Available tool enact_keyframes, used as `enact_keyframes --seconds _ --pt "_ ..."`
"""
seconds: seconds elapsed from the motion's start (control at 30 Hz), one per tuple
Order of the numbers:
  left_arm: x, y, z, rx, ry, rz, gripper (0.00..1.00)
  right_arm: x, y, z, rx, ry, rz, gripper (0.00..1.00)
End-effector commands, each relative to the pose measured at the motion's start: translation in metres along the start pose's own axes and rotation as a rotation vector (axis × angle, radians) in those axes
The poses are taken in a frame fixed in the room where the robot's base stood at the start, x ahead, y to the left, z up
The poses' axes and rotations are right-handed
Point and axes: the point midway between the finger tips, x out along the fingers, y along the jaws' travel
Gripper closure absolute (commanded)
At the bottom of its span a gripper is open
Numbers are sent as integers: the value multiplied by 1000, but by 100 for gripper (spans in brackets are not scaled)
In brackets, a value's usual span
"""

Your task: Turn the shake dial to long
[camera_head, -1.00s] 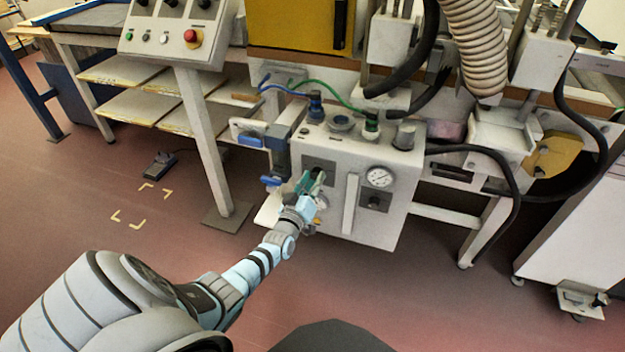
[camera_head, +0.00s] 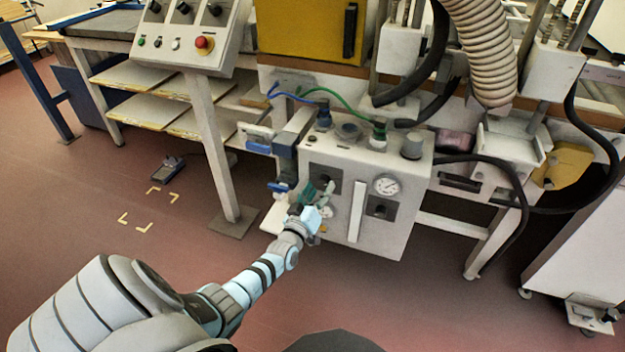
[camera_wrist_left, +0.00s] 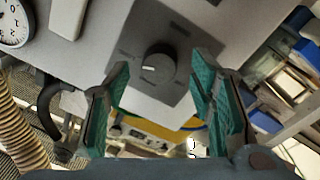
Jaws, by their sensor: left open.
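A dark round dial (camera_wrist_left: 160,66) with a white pointer line sits on a grey square plate on the white control box (camera_wrist_left: 95,45). In the left wrist view its pointer faces left; the plate's faint marks are too blurred to read. In the head view the box (camera_head: 345,225) stands below the machine, and the dial's dark plate (camera_head: 331,175) is partly behind my gripper. My left gripper (camera_head: 318,193) is open in front of this plate. In the left wrist view its teal fingers (camera_wrist_left: 160,80) stand apart on either side of the dial, apparently not touching it.
A pressure gauge (camera_head: 386,185), a white vertical bar (camera_head: 359,211) and another dark knob plate (camera_head: 380,207) are to the right on the box. Blue-handled parts (camera_head: 278,187) stick out at its left. Hoses run above. The red floor (camera_head: 130,190) at left is mostly clear.

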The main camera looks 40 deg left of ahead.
Motion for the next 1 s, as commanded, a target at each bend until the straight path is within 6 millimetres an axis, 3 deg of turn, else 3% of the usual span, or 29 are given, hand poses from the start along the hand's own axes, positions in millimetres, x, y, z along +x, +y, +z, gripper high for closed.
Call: enact_keyframes --seconds 0.3,0.4,0.53,1.0 --pt "-84 -1 1 -1 -6 -1 50 0 0 0 0 0 -1 41" --pt "-102 -1 1 0 -6 -1 50 0 -1 0 0 0 -1 41" --pt "-111 0 0 -1 -3 0 50 0 -1 0 0 0 -1 41" --pt "-111 0 0 -1 -3 -1 50 0 -1 0 0 0 -1 41"
